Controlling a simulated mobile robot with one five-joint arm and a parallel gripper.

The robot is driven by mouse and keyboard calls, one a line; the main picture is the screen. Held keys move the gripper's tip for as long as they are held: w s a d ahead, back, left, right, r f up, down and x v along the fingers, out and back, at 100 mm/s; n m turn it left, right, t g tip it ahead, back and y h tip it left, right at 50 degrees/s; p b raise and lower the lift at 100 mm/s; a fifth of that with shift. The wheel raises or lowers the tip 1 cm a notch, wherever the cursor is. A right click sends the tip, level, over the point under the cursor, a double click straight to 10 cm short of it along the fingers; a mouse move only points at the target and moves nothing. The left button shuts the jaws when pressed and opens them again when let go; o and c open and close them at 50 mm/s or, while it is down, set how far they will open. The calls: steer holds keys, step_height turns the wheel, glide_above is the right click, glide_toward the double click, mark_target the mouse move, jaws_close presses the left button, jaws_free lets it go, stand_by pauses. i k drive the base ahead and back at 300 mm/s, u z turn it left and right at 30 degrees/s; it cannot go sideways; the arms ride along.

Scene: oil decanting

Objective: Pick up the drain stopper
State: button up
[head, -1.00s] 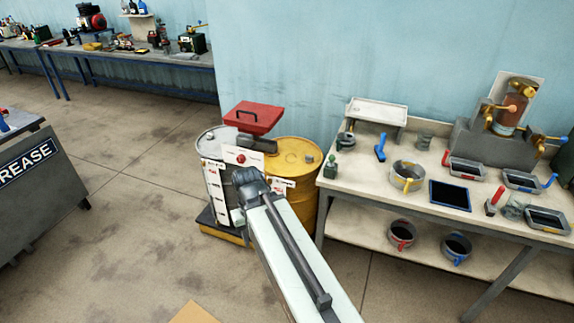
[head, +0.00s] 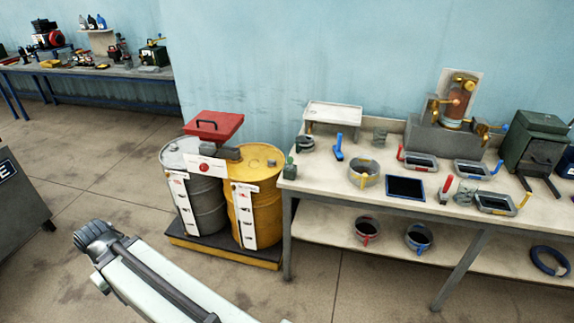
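I cannot tell for certain which item is the drain stopper. Small candidates on the workbench (head: 325,187) are a green knobbed piece (head: 290,168) at its left front corner, a blue T-handled piece (head: 338,148) standing behind it, and a red-handled piece (head: 446,189) right of the dark square pad. All stand free, with nothing of mine touching them. My arm crosses the lower left, over the floor, well away from the bench. My gripper is not visible; only a pale arm link and its dark joint show.
A grey drum (head: 208,205) and a yellow drum (head: 262,205) stand on a low pallet (head: 225,253) left of the bench, under a red box (head: 214,125). Several pans, a ring-shaped pot (head: 364,174) and a dark green box (head: 535,140) crowd the bench. Floor in front is clear.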

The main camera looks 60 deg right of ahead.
mark_target(289, 160)
steer(key=u, duration=0.05)
steer(key=i, duration=0.95)
steer(key=z, duration=0.05)
